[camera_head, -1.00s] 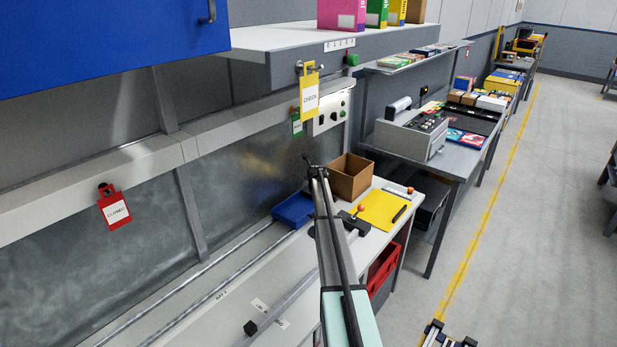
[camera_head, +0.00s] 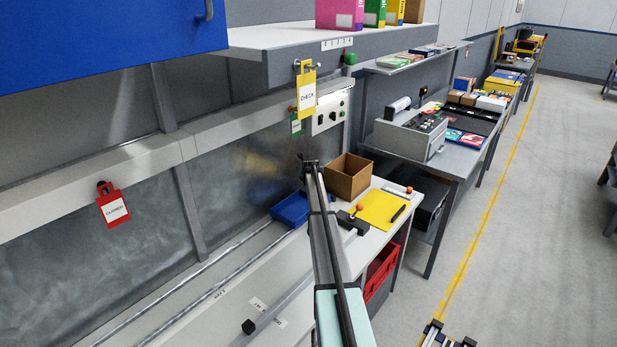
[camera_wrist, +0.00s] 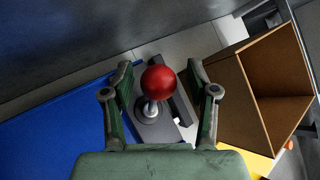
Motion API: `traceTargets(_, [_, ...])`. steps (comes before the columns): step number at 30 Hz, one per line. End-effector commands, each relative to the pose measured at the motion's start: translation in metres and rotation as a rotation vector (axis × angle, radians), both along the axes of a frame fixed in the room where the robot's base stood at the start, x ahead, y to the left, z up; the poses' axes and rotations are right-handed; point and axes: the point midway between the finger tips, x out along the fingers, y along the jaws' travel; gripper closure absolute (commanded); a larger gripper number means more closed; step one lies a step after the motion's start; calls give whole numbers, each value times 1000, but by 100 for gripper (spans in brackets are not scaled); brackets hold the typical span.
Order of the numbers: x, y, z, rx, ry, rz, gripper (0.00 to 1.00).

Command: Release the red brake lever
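In the wrist view a round red knob (camera_wrist: 159,79) tops a short metal stem on a dark grey lever base (camera_wrist: 153,120). My gripper (camera_wrist: 160,70) is open, with one finger on each side of the knob in the picture and gaps between. I cannot tell how deep the fingertips are relative to the knob. In the head view my gripper (camera_head: 311,166) is between the blue bin and the brown box. A red-orange knob on a dark base (camera_head: 349,222) shows just right of my arm; I cannot tell whether it is the same lever.
The blue bin (camera_head: 290,209) is left of my gripper and the open brown box (camera_head: 347,178) close on its right. A yellow sheet (camera_head: 379,209) with a black pen lies on the table. The grey wall panel (camera_head: 262,165) stands behind. A red crate (camera_head: 383,262) sits lower right.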

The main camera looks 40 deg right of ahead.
Motion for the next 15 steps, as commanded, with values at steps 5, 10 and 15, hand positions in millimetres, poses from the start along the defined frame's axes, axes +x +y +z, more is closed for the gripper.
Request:
traceTargets(5, [0,0,0,1,0,1,41])
traceTargets(10, [-2,2,2,1,0,1,41])
traceTargets(15, [-12,8,11,0,-1,0,41])
